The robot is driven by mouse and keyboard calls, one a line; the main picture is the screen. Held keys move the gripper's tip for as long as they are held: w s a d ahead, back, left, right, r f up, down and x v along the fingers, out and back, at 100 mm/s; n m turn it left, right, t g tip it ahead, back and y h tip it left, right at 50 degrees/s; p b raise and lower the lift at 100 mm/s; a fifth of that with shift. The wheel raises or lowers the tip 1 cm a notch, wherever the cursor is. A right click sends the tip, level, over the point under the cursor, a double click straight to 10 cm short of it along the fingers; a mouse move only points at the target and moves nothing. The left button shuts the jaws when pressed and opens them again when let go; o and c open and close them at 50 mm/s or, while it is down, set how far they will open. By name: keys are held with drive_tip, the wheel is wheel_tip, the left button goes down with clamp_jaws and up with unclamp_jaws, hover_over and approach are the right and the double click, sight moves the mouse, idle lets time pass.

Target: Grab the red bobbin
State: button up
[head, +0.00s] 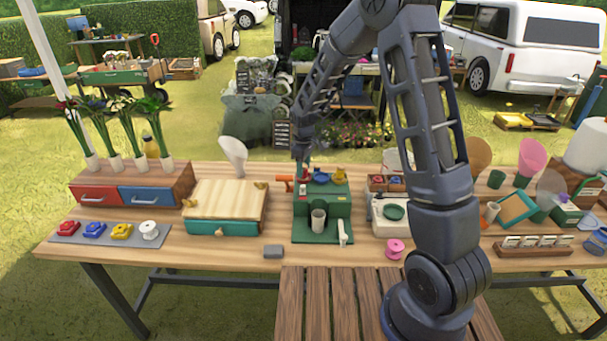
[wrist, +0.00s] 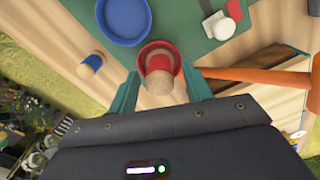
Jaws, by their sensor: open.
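The red bobbin (wrist: 162,64), red thread with a pale wooden end, stands in a small red dish (wrist: 143,55) in the wrist view. My gripper (wrist: 160,76) is open, with one green finger on each side of the bobbin. Gaps show between the fingers and the bobbin, and I cannot tell whether either touches it. In the head view my gripper (head: 302,168) is small, at the back left of the green stand (head: 322,208); the bobbin is too small to make out there.
A blue dish (wrist: 123,20) lies beside the red one, with a blue bobbin (wrist: 91,65) to the left on wood. An orange-handled tool (wrist: 262,76) lies close to the right finger. A wooden-topped box (head: 226,203) stands left of the stand in the head view.

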drive_tip(key=shift+f, duration=0.6)
drive_tip(key=c, duration=1)
drive_tip(key=shift+o, duration=0.2)
